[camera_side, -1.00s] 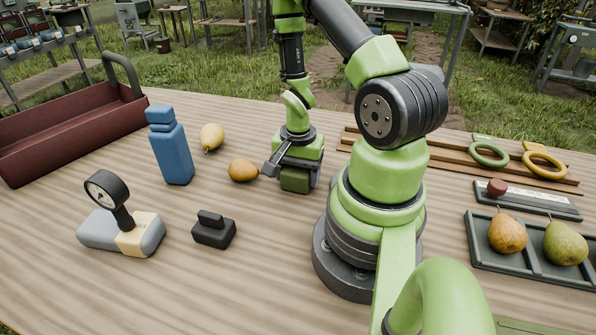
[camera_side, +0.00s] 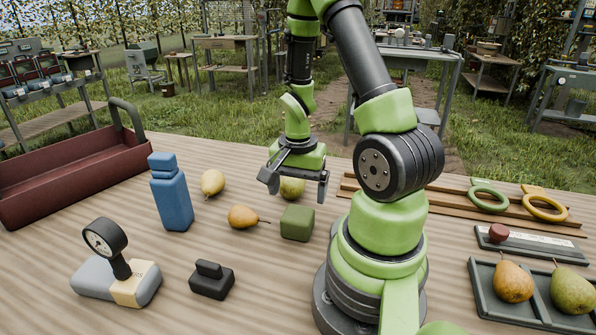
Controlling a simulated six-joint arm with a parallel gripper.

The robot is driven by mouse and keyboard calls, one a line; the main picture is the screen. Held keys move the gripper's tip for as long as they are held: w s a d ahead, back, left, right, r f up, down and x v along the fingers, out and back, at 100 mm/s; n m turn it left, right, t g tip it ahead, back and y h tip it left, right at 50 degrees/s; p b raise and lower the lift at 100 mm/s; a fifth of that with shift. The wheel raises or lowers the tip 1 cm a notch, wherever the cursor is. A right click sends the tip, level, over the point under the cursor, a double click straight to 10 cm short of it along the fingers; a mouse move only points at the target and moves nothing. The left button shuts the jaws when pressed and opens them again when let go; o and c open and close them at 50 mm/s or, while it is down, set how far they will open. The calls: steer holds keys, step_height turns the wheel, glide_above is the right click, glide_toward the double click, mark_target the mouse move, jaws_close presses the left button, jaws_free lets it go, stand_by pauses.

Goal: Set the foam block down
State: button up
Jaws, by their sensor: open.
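The foam block is a dark green cube (camera_side: 297,223) resting on the wooden table, left of my arm's base. My gripper (camera_side: 296,190) is open and empty above the block, its two fingers spread and pointing down. A clear gap shows between the fingertips and the top of the block.
An orange pear (camera_side: 243,217) lies just left of the block, with a yellow pear (camera_side: 213,183) behind it. A blue bottle (camera_side: 171,194), a black stamp-like object (camera_side: 211,281) and a dial gauge (camera_side: 106,240) stand further left. A tray with pears (camera_side: 493,301) is at right.

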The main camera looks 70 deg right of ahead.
mark_target(298, 213)
steer(key=w+a+r+n+t, duration=0.2)
steer(key=a+r+n, duration=0.15)
steer(key=r, duration=0.35)
steer(key=w+a+r+n+t, duration=0.1)
steer(key=a+r+n, duration=0.25)
steer(key=r, duration=0.35)
steer(key=s+a+r+n+t+y, duration=0.2)
steer(key=s+a+r+n+t, duration=0.2)
steer(key=a+r+n, duration=0.3)
steer(key=a+r, duration=0.1)
steer(key=a, duration=0.1)
steer(key=shift+s+a, duration=0.35)
steer(key=shift+a, duration=0.05)
